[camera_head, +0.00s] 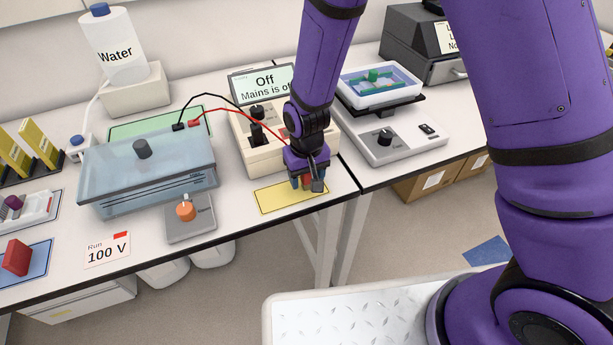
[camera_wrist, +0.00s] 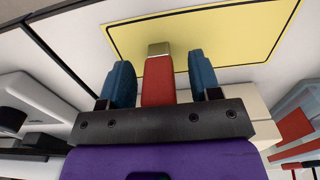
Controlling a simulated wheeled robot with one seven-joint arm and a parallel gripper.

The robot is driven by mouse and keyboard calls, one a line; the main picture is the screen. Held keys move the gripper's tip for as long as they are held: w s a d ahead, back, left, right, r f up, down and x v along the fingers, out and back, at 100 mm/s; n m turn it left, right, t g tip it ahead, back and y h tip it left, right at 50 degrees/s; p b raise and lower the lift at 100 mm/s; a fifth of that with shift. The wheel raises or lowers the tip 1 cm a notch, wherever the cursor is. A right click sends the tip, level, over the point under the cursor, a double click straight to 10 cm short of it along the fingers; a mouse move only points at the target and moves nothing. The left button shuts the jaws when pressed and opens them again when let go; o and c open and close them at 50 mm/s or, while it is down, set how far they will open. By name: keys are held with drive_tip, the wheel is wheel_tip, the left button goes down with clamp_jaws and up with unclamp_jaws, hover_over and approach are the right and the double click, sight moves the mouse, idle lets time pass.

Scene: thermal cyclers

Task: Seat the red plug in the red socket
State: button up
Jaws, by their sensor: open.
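The red plug (camera_wrist: 158,82), with a metallic tip, is between my gripper's two blue fingers in the wrist view. Small gaps show on both sides of it. My gripper (camera_wrist: 162,78) is open around the plug, not closed on it. In the head view my gripper (camera_head: 308,182) points down over the yellow mat (camera_head: 277,197), in front of the power supply (camera_head: 243,142); a bit of red shows between its fingers. A red lead runs from the tank's lid towards my gripper. I cannot make out the red socket; my arm covers part of the power supply.
The clear blue tank (camera_head: 150,175) stands left of the power supply, whose display (camera_head: 264,84) reads "Off". An orange-knobbed device (camera_head: 190,225) is in front of the tank. A grey rocker-like device (camera_head: 390,140) with a tray stands right, across a table seam.

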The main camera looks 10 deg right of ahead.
drive_tip(key=shift+c, duration=0.4)
drive_tip(key=c, duration=0.9)
drive_tip(key=shift+r, duration=0.55)
drive_tip(key=shift+s+a+r, duration=0.1)
drive_tip(key=shift+s+r, duration=0.2)
drive_tip(key=shift+r, duration=0.35)
drive_tip(key=shift+s+a+r, duration=0.1)
drive_tip(key=shift+s+r, duration=0.15)
drive_tip(key=shift+r, duration=0.35)
drive_tip(key=s+a, duration=0.1)
drive_tip(key=s, duration=0.3)
drive_tip(key=s+a+r, duration=0.1)
drive_tip(key=s+a, duration=0.1)
drive_tip(key=s, duration=0.3)
drive_tip(key=s+a, duration=0.1)
drive_tip(key=s, duration=0.4)
drive_tip(key=shift+s+a+r, duration=0.15)
drive_tip(key=shift+a, duration=0.05)
